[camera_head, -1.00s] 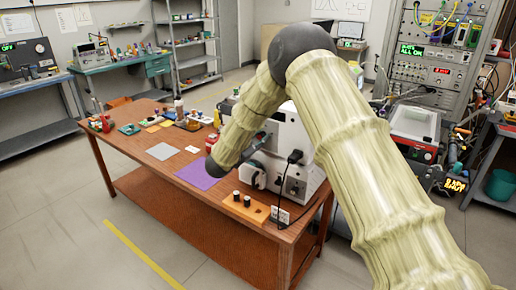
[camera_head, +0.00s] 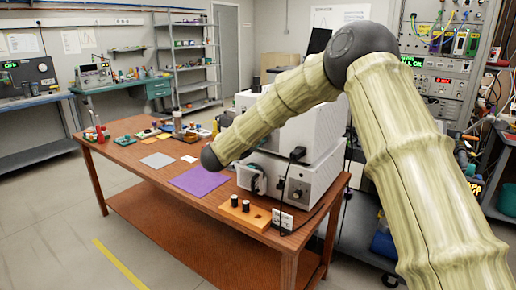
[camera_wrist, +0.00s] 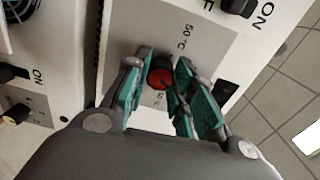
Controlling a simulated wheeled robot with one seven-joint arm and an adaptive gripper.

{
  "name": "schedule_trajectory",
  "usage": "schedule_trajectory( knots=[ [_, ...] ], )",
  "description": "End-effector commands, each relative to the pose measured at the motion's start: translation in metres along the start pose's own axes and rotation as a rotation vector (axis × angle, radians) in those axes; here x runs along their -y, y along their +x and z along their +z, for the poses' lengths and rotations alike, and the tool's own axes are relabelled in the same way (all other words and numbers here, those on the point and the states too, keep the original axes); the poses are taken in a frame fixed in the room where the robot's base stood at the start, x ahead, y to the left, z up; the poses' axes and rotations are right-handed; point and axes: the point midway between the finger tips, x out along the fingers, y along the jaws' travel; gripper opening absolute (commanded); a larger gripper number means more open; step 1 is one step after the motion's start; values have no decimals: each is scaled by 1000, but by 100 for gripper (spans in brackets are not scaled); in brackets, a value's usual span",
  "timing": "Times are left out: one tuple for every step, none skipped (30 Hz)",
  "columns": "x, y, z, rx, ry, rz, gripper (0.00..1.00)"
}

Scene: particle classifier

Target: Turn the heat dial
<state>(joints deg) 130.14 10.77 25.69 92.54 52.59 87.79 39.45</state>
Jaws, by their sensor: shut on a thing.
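The heat dial (camera_wrist: 160,78) is a small round red knob on a grey panel, in the upper middle of the wrist view. A "50 °C" label (camera_wrist: 187,40) is beside it, and another marking below it is partly hidden by the fingers. My gripper (camera_wrist: 163,66) has its teal-padded fingers on either side of the dial, shut on it. In the head view the white machine (camera_head: 312,178) stands on the wooden table. My arm hides part of the machine there, and neither the dial nor my fingers can be made out.
An ON/OFF switch (camera_wrist: 238,6) is at the top of the panel. A second white unit (camera_wrist: 45,65) with switches is close on the left. On the table (camera_head: 150,172) lie a purple mat (camera_head: 200,181) and an orange block with black knobs (camera_head: 245,212). Floor is free in front.

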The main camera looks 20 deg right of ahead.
Motion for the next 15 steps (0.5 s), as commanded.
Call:
schedule_trajectory(
  knots=[
    [-12,0,-1,-2,39,5,1],
    [-12,0,-1,-1,66,5,1],
    [-12,0,-1,-1,101,5,1],
    [-12,0,-1,-1,128,5,1],
    [-12,0,-1,-2,155,4,1],
    [-12,0,-2,-2,191,5,1],
    [-12,0,-1,-2,218,5,1],
    [-13,0,-1,-2,244,5,1],
    [-13,0,-1,-2,279,4,1],
    [-13,0,-1,-2,306,5,1],
    [-14,0,-1,-1,331,5,1],
    [-14,0,-1,-1,366,5,1],
    [-14,0,-1,0,392,5,1],
    [-13,0,-1,0,417,4,1],
    [-13,0,-1,1,451,4,1]
  ],
)
